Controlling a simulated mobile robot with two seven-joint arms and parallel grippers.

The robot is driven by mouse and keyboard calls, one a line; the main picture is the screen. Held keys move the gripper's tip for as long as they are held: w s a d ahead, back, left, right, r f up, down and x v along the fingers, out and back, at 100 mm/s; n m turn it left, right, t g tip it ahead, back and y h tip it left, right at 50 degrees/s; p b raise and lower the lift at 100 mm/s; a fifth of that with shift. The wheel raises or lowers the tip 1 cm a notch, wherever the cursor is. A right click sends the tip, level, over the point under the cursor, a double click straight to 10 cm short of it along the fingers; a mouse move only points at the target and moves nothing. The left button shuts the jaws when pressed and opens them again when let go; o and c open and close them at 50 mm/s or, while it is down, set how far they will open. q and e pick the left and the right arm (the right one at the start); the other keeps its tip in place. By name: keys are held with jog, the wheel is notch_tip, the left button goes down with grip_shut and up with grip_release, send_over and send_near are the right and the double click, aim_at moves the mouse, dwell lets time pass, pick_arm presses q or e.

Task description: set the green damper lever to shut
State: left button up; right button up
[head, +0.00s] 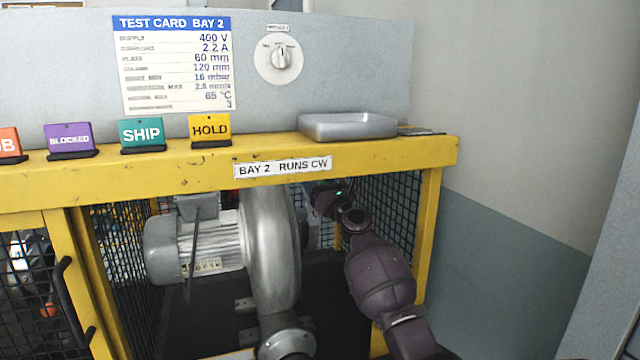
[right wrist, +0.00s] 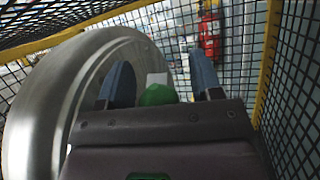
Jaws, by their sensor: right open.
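The green damper lever's end (right wrist: 157,96) shows in the right wrist view as a rounded green piece, with a pale block just above it. My right gripper (right wrist: 162,76) is open, one bluish finger on each side of the green piece. I see a gap to the right finger; contact with the left finger cannot be told. In the head view my right arm reaches into the cage, and its gripper (head: 322,197) is at the right of the blower (head: 270,250), fingertips hidden. The lever's setting cannot be read. My left gripper is not in view.
The blower's round metal housing (right wrist: 45,110) stands close on the left in the right wrist view. Black mesh walls (right wrist: 295,100) and yellow posts surround the space. A red extinguisher (right wrist: 209,35) is beyond the mesh. A grey tray (head: 348,127) sits on the yellow beam (head: 400,152) above.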

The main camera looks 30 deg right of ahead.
jog(key=shift+s, duration=0.1)
jog(key=p+v, duration=0.1)
jog(key=v, duration=0.9)
jog(key=shift+s, duration=0.3)
jog(key=shift+f, duration=0.1)
